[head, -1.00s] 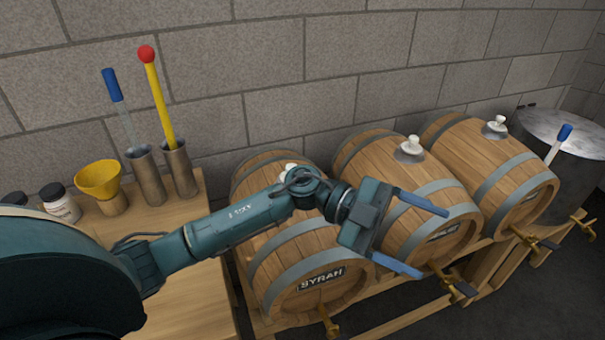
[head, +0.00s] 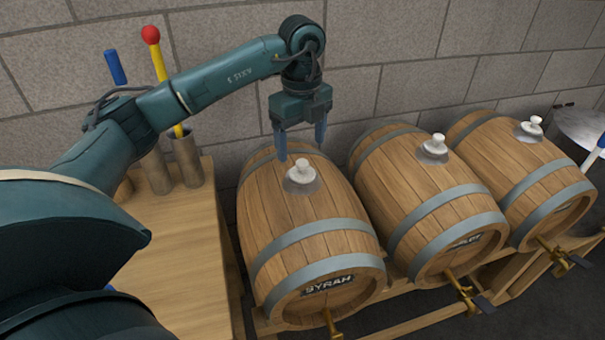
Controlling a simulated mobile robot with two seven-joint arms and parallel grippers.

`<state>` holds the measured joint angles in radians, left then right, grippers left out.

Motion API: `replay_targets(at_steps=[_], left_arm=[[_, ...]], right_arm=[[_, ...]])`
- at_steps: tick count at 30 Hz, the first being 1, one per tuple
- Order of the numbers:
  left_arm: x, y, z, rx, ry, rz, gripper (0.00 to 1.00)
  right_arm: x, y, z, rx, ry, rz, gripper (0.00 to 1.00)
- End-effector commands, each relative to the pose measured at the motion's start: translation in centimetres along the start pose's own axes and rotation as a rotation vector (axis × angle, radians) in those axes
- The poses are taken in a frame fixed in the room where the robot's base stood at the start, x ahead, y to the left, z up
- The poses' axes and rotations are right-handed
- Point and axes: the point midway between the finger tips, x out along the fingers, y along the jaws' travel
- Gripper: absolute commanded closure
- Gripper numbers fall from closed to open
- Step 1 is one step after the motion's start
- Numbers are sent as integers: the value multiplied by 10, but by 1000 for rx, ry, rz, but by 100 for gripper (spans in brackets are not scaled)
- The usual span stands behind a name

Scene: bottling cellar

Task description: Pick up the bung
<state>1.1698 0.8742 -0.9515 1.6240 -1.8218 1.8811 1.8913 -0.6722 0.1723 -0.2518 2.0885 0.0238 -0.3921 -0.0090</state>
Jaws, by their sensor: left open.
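A white bung (head: 301,170) sits upright in a grey metal plate on top of the left barrel (head: 310,220), which is labelled SYRAH. Two similar white bungs sit on the middle barrel (head: 437,142) and the right barrel (head: 535,121). My left gripper (head: 301,152) points down with its blue fingers apart and nothing between them. It is above or just behind the left barrel's bung, not touching it as far as I can see; the exact depth is hard to tell. My right gripper is out of view.
A wooden table (head: 180,270) stands left of the barrels, with metal cylinders (head: 187,160) holding a red-knobbed yellow rod and a blue-handled tool. Brass taps (head: 467,296) stick out at the front. A block wall (head: 400,60) closes the back.

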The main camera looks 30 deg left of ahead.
Motion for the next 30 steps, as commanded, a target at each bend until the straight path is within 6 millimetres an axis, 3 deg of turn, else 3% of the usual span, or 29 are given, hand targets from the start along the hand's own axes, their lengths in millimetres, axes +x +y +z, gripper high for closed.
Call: replay_targets(at_steps=[8,18,26,30], left_arm=[[23,0,0,2,2,2,24],[67,-4,3,3,3,1,24],[70,-4,3,4,2,-1,24],[69,-4,3,4,2,-1,36]], right_arm=[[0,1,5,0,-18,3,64],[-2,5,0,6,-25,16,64],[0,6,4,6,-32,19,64],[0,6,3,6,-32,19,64]])
